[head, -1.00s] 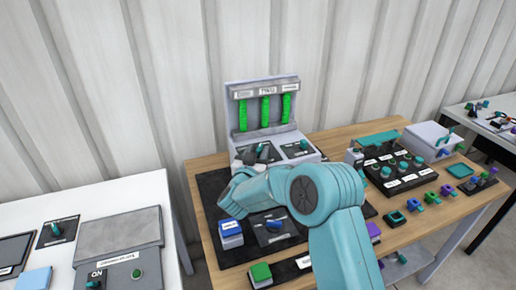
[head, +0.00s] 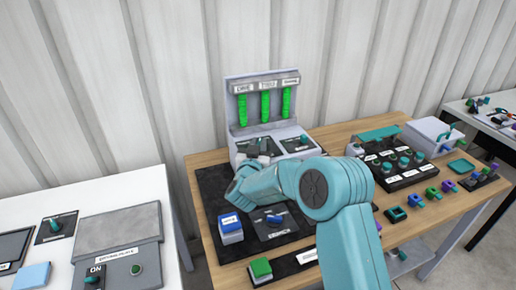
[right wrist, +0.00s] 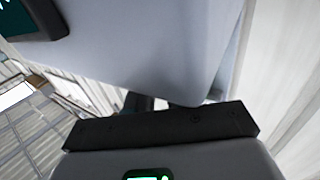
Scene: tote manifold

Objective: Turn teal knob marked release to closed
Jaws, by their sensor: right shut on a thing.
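The grey manifold (head: 262,78) with three green tubes stands at the back of the table. Its sloped front has two dark plates. A teal knob (head: 303,140) shows on the right plate, with nothing touching it. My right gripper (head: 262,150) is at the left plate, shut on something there. It looks like that plate's knob, but the jaws hide it. The labels are too small to tell which knob is marked release. In the right wrist view, the dark gripper body (right wrist: 165,125) lies close to a pale grey surface; no knob shows. My left gripper is not in view.
A black knob panel (head: 400,171) stands right. A white table (head: 40,214) is at left.

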